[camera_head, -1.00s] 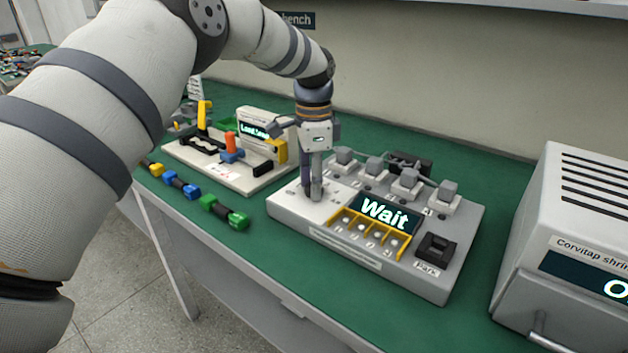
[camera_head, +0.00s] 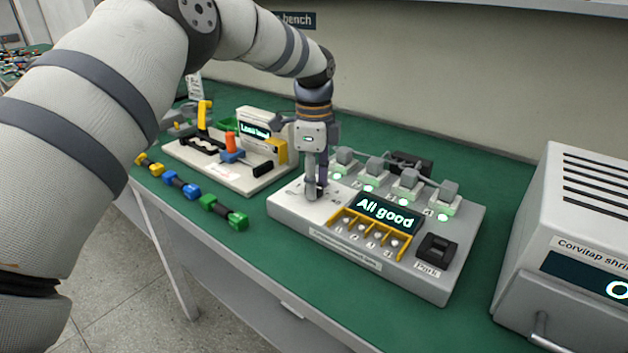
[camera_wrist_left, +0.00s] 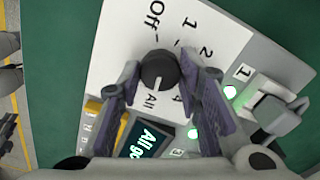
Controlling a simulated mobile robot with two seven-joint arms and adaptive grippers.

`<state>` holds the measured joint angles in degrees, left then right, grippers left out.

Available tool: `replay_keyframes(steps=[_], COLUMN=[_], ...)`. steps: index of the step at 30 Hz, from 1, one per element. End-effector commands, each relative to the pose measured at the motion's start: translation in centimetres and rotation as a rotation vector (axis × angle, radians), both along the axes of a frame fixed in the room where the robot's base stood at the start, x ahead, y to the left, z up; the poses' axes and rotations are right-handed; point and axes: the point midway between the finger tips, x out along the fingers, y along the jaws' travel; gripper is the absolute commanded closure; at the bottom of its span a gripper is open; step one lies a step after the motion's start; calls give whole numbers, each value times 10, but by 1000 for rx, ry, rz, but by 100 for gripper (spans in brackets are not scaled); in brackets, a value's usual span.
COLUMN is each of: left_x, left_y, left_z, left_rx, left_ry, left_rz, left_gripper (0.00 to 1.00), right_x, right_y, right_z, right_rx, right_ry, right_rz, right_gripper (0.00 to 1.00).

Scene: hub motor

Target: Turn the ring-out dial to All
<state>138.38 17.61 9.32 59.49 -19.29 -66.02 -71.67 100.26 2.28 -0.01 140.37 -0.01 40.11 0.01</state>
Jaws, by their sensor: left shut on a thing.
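The ring-out dial is a round black knob (camera_wrist_left: 157,68) on a white plate in the left wrist view, with Off, 1, 2 and All printed around it. Its white mark points down at the word All. My left gripper (camera_head: 316,193) points straight down at the left part of the grey test unit (camera_head: 283,207). Its fingers stand on either side of the knob and are shut on it, hiding most of it in the head view. The unit's screen (camera_head: 388,214) reads "All good", and green lamps glow by the sockets. My right gripper is not in view.
A white fixture board (camera_head: 215,176) with coloured levers stands left of the unit. Several coloured connector pieces (camera_head: 224,212) lie in front of it. A white shrink machine (camera_head: 580,210) stands at the right. Green bench top is clear between it and the unit.

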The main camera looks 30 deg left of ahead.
Motion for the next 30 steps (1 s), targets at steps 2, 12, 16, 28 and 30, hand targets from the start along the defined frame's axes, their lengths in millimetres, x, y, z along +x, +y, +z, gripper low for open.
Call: replay_keyframes(steps=[2,12,16,28,30], left_x=[-1,-1,-1,1,1], left_y=[0,0,0,0,0], left_z=[-2,-2,-1,63,80], left_rx=[0,1,0,0,1], left_ry=[5,4,2,-4,-3], left_rz=[-2,-1,0,0,1], left_gripper=[96,47,47,47,47], right_x=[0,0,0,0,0], right_y=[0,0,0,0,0], right_z=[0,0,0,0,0], right_rx=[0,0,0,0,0], right_ry=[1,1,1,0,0], right_rz=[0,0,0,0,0], right_gripper=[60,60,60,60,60])
